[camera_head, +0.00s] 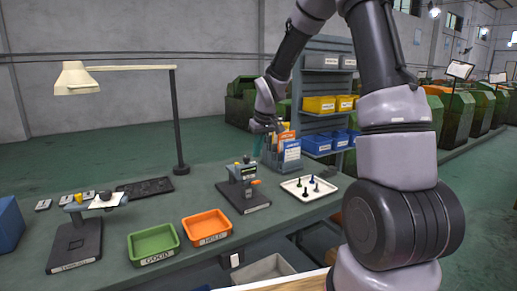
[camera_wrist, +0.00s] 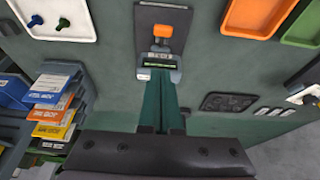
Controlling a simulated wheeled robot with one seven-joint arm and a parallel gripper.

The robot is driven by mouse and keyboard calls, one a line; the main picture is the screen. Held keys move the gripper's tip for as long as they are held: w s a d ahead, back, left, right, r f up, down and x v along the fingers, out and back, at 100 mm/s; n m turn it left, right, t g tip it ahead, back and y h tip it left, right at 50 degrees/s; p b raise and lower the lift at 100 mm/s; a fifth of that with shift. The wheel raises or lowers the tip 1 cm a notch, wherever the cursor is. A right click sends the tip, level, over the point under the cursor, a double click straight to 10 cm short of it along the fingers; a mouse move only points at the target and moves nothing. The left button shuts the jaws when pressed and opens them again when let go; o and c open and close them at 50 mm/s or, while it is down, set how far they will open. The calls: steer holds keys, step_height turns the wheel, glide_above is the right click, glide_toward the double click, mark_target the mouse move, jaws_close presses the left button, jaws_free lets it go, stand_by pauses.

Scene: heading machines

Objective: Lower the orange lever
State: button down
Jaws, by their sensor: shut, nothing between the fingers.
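The orange lever (camera_head: 256,182) sticks out from the front right of a dark upright device on a black base plate (camera_head: 256,208). In the wrist view the orange lever (camera_wrist: 162,31) shows near the top, beyond the grey head of the device (camera_wrist: 160,66). My gripper (camera_head: 257,152) hangs just above and behind the device in the head view. In the wrist view the teal fingers (camera_wrist: 161,84) are together, pointing at the device's head, with nothing between them. I cannot tell whether the fingertips touch the device.
An orange tray (camera_head: 207,227) and a green tray (camera_head: 153,244) lie left of the device. A white tray with small pegs (camera_head: 309,196) is to its right. A brochure holder (camera_head: 280,155) stands behind it. A lamp (camera_head: 178,120) and a second device (camera_head: 76,240) are further left.

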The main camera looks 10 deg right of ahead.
mark_target(256, 171)
steer(key=x, duration=0.6)
steer(key=f, duration=0.1)
steer(key=s, duration=0.1)
steer(key=f, duration=0.1)
steer(key=shift+s+d+f, duration=0.2)
steer(key=shift+d+f, duration=0.05)
steer(key=shift+f, duration=0.15)
steer(key=shift+s+f, duration=0.1)
steer(key=shift+f, duration=0.15)
steer(key=shift+s+f, duration=0.1)
steer(key=shift+s, duration=0.05)
